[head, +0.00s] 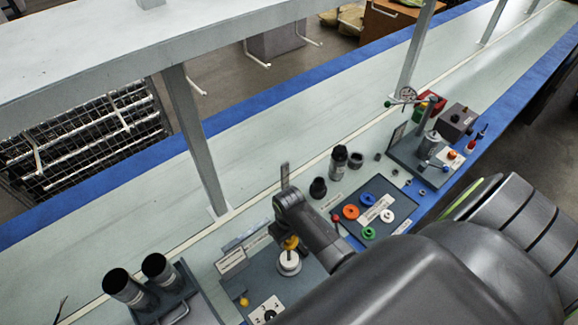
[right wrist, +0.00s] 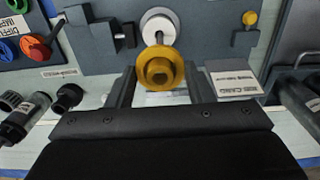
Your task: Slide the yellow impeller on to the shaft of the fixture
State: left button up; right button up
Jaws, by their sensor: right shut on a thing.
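The yellow impeller (head: 290,243) is held in my right gripper (head: 292,240). In the right wrist view the yellow impeller (right wrist: 160,70) sits between the two fingers of the right gripper (right wrist: 160,76), its round hub facing the camera. The fixture's white round hub (head: 289,263) is just below the impeller in the head view. In the right wrist view the white hub (right wrist: 158,26) and part of a thin shaft (right wrist: 159,38) show just beyond the impeller. The impeller hides the rest of the shaft, so I cannot tell whether the shaft is inside its bore. My left gripper is not in view.
A dark tray (head: 350,228) holds the orange (head: 351,212), blue (head: 368,199), white (head: 387,216) and green (head: 369,233) impellers. Two black tubes stand in a rack (head: 178,304) at front left. Another fixture with a dial gauge (head: 406,95) stands farther back. A grey post (head: 195,140) rises behind the fixture.

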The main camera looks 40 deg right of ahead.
jog(key=shift+f+b, duration=0.9)
jog(key=shift+f, duration=0.45)
jog(key=o, duration=1)
jog(key=shift+r, duration=0.15)
jog(key=shift+r+p, duration=1)
jog(key=shift+r, duration=7.6)
jog(key=shift+f, duration=0.1)
